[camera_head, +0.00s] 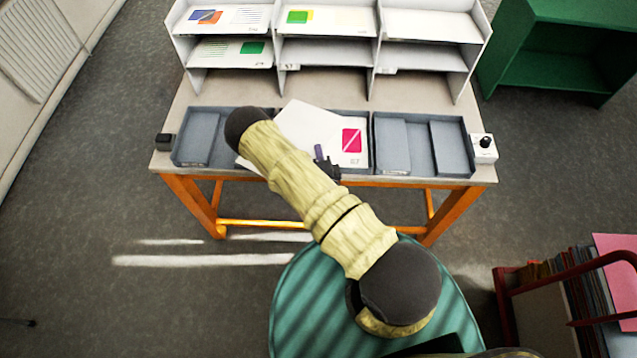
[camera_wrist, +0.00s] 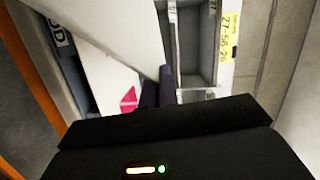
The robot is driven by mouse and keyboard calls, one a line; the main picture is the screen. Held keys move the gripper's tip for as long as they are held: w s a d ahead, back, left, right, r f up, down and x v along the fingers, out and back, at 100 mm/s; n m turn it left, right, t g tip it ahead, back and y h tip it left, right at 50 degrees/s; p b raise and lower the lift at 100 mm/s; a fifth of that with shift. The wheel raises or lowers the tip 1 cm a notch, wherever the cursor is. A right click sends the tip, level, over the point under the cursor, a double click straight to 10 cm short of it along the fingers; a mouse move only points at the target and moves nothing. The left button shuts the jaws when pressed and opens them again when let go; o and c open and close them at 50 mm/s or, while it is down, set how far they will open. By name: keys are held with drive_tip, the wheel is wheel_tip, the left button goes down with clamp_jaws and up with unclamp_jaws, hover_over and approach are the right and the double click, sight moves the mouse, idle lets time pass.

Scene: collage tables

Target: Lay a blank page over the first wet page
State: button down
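A printed page (camera_head: 352,161) with a pink square and a number lies over the middle tray (camera_head: 364,116); its pink mark (camera_wrist: 129,99) also shows in the wrist view. A blank white page (camera_head: 297,118) lies tilted across its left part, partly hidden behind my arm. The blank page (camera_wrist: 115,28) fills the upper left of the wrist view, its corner reaching my fingers. My gripper (camera_head: 322,160) is over the front of the middle tray. In the wrist view its dark fingers (camera_wrist: 158,90) are close together, shut on the blank page's corner. Whether the pages touch cannot be told.
A left tray (camera_head: 197,138) and a right tray (camera_head: 420,145) flank the middle one. A white shelf rack (camera_head: 330,52) with several printed pages stands behind. A dark block (camera_head: 165,142) and a knobbed box (camera_head: 484,148) sit at the table's ends.

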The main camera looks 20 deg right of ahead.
drive_tip(key=m+h+b, duration=0.2)
drive_tip(key=w+m+h, duration=0.1)
drive_tip(key=shift+w+f+g+h+b, duration=0.1)
drive_tip(key=shift+f+g+h+b, duration=0.2)
drive_tip(key=shift+b, duration=0.1)
drive_tip(key=shift+d+m+g+h+b, duration=0.1)
drive_tip(key=shift+m+g+h+b, duration=0.2)
drive_tip(key=shift+m+h+b, duration=0.7)
drive_tip(key=s+a+f+m+g+h+b, duration=0.2)
drive_tip(key=s+f+m+g+h+b, duration=0.2)
drive_tip(key=s+m+g+h, duration=0.4)
drive_tip(key=shift+a+f+h+b, duration=0.15)
drive_tip(key=shift+a+h+b, duration=0.05)
drive_tip(key=shift+h+b, duration=0.6)
drive_tip(key=shift+w, duration=0.2)
drive_tip(key=w+d+f+b, duration=0.2)
drive_tip(key=w+f+b, duration=0.2)
drive_tip(key=w, duration=0.1)
drive_tip(key=shift+w+f, duration=0.15)
drive_tip(key=shift+w, duration=0.1)
